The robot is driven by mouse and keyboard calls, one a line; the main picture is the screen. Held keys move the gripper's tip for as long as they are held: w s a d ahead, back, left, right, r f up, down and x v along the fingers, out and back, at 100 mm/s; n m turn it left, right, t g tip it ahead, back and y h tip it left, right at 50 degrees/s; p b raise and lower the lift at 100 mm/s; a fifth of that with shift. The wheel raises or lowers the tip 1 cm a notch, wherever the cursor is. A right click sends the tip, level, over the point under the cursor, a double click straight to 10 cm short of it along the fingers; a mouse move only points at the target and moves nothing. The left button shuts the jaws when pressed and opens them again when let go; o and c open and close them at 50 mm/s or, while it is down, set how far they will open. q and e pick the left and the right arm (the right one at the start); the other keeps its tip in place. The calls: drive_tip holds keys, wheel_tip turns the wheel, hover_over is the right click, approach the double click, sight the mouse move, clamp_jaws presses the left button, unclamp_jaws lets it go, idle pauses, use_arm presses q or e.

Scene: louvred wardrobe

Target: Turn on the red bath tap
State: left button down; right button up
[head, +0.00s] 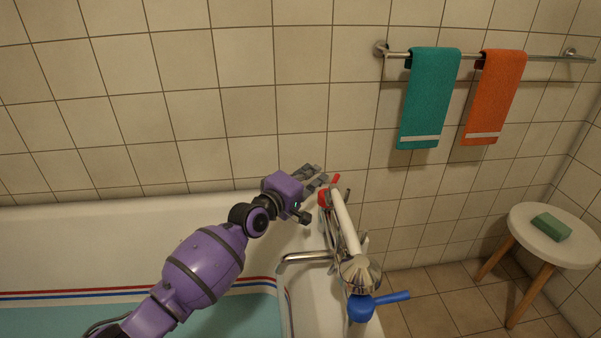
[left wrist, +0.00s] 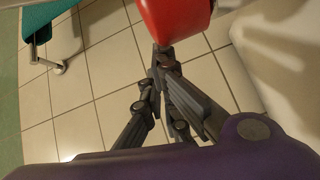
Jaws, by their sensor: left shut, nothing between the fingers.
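The red bath tap (head: 323,198) is at the far end of the mixer on the bath's rim, with a short red lever (head: 336,179) pointing up and away. My left gripper (head: 319,179) is shut and empty, right beside the red tap on its left. In the left wrist view a large red part of the tap (left wrist: 175,18) stands at the top, just beyond my shut fingertips (left wrist: 163,52). I cannot tell whether they touch it. My right gripper is not in view.
The blue tap (head: 361,308) is at the mixer's near end, its lever pointing right. A white shower handset (head: 345,220) lies along the mixer, above the spout (head: 305,258). Teal (head: 430,95) and orange towels (head: 494,95) hang behind. A stool (head: 555,245) stands right.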

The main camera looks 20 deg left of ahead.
use_arm(q)
drive_tip(key=shift+d+f, duration=0.2)
drive_tip(key=shift+d, duration=0.05)
